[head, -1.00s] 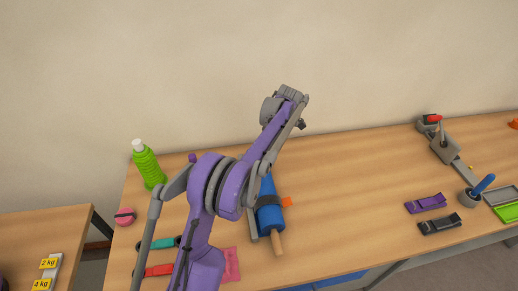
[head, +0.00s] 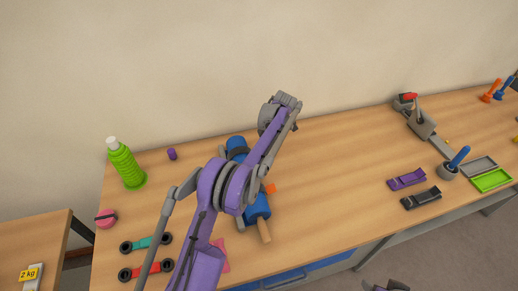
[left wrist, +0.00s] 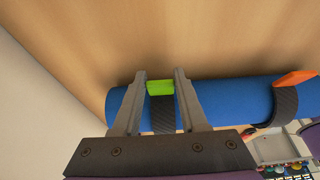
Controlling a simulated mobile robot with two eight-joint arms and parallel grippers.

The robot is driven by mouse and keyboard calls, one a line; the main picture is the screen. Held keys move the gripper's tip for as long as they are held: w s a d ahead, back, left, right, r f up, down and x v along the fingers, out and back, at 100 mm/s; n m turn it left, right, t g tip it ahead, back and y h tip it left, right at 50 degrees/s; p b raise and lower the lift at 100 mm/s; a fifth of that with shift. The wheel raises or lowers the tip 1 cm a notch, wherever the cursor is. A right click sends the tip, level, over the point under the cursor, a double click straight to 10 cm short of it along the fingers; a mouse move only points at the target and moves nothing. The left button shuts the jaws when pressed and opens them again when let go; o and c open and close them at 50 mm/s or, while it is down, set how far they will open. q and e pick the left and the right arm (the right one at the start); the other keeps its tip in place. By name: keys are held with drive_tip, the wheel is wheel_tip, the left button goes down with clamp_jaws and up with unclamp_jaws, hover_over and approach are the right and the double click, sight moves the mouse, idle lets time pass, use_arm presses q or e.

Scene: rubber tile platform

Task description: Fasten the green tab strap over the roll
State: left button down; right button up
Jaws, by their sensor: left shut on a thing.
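In the left wrist view the roll (left wrist: 225,98) runs across the picture. The dark strap with the green tab (left wrist: 160,87) lies against the roll, and my left gripper (left wrist: 160,76) is shut on its tab, one finger on each side. An orange-tabbed strap (left wrist: 285,105) curves around the roll farther right; its tab (head: 270,188) shows in the head view. My left arm covers the roll's middle and hides the left fingertips there. Grey parts at the bottom edge may be my right gripper (head: 385,287).
Purple (head: 407,179) and black (head: 421,198) straps lie right, near a grey clamp (head: 420,122). Bare table separates them from the roll.

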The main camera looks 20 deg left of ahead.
use_arm(q)
drive_tip(key=shift+d+f, duration=0.3)
drive_tip(key=shift+f, duration=0.15)
use_arm(e)
drive_tip(key=shift+s+f, duration=0.1)
use_arm(q)
drive_tip(key=c, duration=0.7)
unclamp_jaws()
drive_tip(key=shift+c, duration=0.2)
drive_tip(key=o, duration=0.3)
drive_tip(key=shift+w+y, duration=0.1)
drive_tip(key=shift+y, duration=0.2)
drive_tip(key=shift+a+r, duration=0.1)
drive_tip(key=shift+r, duration=0.1)
drive_tip(key=p+v, duration=0.1)
drive_tip(key=v, duration=0.9)
drive_tip(key=shift+w+r+p, duration=0.2)
drive_tip(key=shift+r+p, duration=0.05)
drive_tip(key=shift+p, duration=0.05)
use_arm(e)
drive_tip(key=shift+w+r, duration=0.3)
drive_tip(key=shift+r, duration=0.35)
drive_tip(key=shift+w+r, duration=0.3)
drive_tip(key=shift+r, duration=0.3)
